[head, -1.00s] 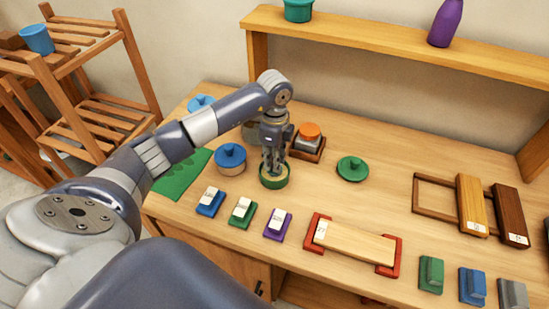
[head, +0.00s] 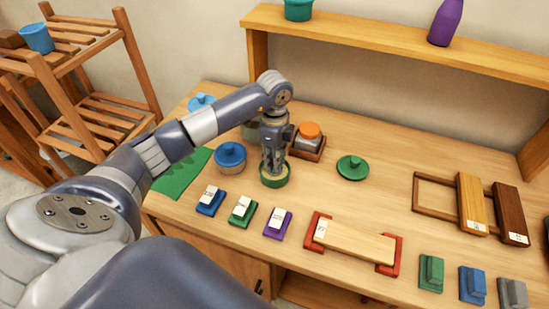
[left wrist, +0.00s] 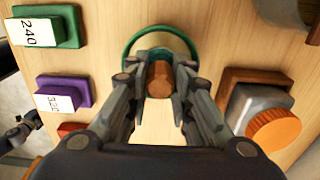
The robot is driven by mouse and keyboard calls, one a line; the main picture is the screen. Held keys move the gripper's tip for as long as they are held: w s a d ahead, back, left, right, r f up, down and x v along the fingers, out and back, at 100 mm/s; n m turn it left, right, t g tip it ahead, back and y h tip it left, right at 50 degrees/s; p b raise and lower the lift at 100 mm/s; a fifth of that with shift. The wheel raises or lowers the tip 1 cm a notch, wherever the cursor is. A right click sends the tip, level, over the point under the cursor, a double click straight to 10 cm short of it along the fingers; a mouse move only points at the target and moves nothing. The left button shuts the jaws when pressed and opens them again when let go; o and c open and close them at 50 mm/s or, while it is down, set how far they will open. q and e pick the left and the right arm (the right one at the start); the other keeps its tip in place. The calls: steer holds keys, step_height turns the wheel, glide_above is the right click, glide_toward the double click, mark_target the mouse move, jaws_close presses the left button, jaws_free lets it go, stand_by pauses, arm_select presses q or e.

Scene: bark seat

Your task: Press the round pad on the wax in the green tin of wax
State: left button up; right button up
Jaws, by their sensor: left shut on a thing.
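The green tin of wax (head: 274,182) stands open on the bench, below my left gripper (head: 272,170). In the left wrist view its green rim (left wrist: 132,48) circles behind my fingers, with pale wax (left wrist: 165,41) showing inside. My left gripper (left wrist: 159,88) is shut on the brown handle of the round pad (left wrist: 159,76), inside the rim's outline. The pad's underside is hidden, so I cannot tell whether it touches the wax. A green lid (head: 352,167) lies to the right of the tin.
Blue, green and purple labelled blocks (head: 277,224) line the front. Bench around the green lid is clear.

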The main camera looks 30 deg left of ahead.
stand_by(0.3)
arm_select(q)
steer(key=shift+r, duration=0.1)
steer(key=shift+r+p, duration=0.65)
steer(key=shift+p, duration=0.1)
steer(key=shift+r+p, duration=2.05)
steer(key=shift+r, duration=0.7)
